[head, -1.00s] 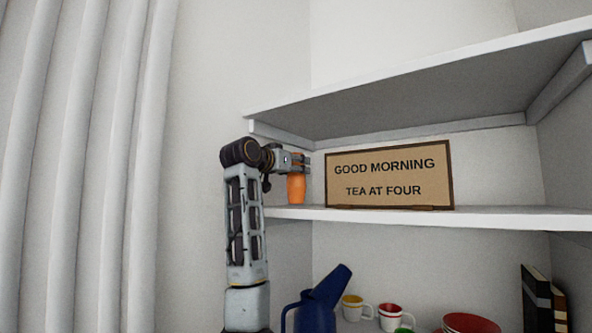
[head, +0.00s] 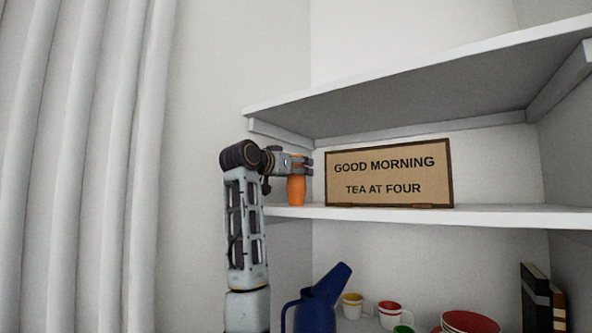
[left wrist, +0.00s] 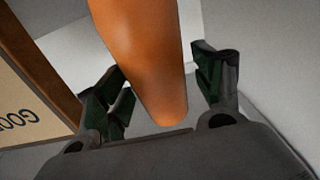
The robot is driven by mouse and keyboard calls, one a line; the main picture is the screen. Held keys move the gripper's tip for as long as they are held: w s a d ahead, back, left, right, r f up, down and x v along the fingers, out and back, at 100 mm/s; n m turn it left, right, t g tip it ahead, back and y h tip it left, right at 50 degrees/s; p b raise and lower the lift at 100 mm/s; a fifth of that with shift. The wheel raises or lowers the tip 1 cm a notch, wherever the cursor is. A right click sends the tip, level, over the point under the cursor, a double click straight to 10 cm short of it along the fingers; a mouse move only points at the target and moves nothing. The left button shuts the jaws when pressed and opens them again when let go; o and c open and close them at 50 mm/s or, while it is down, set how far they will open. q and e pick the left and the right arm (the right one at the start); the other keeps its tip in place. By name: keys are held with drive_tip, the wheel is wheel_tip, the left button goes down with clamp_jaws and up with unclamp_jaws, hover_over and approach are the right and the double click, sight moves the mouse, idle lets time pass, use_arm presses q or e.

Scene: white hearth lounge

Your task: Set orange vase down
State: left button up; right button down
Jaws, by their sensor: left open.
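The orange vase (head: 296,190) stands upright at the left end of the middle shelf (head: 400,214), just left of the framed sign. My left gripper (head: 301,164) is at the vase's upper part, reaching in from the left. In the left wrist view the vase (left wrist: 148,50) lies between the two open fingers of my left gripper (left wrist: 165,90). A gap shows between the vase and the right finger; the left finger is also apart from it. The vase's top is partly hidden by the gripper in the head view. My right gripper is not in view.
The framed sign (head: 388,175) reading "GOOD MORNING TEA AT FOUR" stands close to the right of the vase. An upper shelf (head: 420,95) is overhead. Below are a blue pitcher (head: 315,310), mugs (head: 389,314), a red bowl (head: 468,322) and books (head: 536,298). The shelf right of the sign is clear.

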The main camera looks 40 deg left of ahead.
use_arm(q)
drive_tip(key=shift+r, duration=0.15)
drive_tip(key=s+d+b, duration=0.1)
drive_tip(key=s+b, duration=0.2)
drive_tip(key=s, duration=0.9)
drive_tip(key=shift+d+b, duration=0.2)
drive_tip(key=shift+b, duration=0.15)
idle(0.3)
